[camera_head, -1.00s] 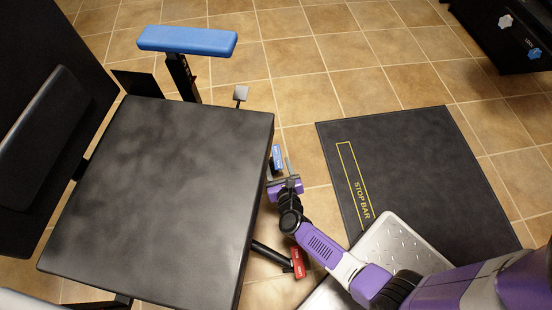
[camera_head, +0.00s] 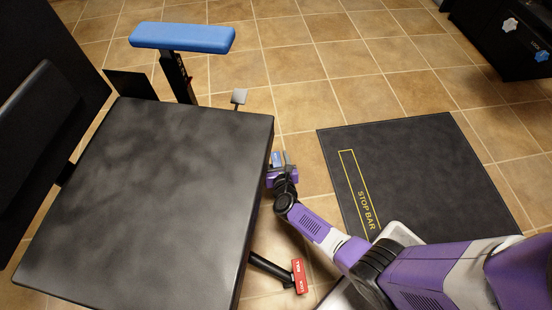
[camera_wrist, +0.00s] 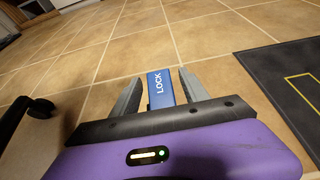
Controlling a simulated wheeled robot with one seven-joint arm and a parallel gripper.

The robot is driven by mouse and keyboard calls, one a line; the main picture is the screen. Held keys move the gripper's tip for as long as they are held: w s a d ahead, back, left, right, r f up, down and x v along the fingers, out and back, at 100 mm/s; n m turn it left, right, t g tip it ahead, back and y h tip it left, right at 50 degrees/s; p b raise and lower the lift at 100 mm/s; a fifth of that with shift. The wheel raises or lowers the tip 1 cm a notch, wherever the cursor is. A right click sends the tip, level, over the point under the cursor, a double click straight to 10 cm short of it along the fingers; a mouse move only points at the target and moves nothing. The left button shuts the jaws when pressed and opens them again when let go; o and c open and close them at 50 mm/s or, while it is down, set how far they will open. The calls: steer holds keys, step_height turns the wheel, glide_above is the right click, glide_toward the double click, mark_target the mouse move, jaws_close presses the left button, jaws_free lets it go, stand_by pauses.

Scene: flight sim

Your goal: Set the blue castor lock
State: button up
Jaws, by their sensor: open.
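The blue castor lock (camera_wrist: 160,87) is a small blue tab with the word LOCK in white. In the wrist view it lies between the two fingers of my open gripper (camera_wrist: 154,90), with gaps showing at its sides near the tips. In the head view the blue lock (camera_head: 277,158) shows just beyond my gripper (camera_head: 280,165), beside the right edge of the black seat. Whether a finger touches the lock I cannot tell.
A red lock tab (camera_head: 299,276) sticks out below the black seat (camera_head: 150,200). A blue armrest (camera_head: 183,38) stands behind the seat. A black STOP BAR mat (camera_head: 420,180) lies at right. A black castor (camera_wrist: 40,108) is at left in the wrist view.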

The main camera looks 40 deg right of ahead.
jaws_close()
steer(key=shift+r+p, duration=0.2)
steer(key=shift+p, duration=0.55)
steer(key=shift+w+g+y+p, duration=0.1)
steer(key=shift+g+y+p, duration=0.35)
steer(key=shift+p, duration=0.8)
steer(key=g+p, duration=0.1)
steer(key=p, duration=0.2)
steer(key=shift+d+f+g+y, duration=0.15)
steer(key=shift+f+g+y, duration=0.05)
steer(key=shift+g+y, duration=0.15)
steer(key=shift+f, duration=0.4)
jaws_free()
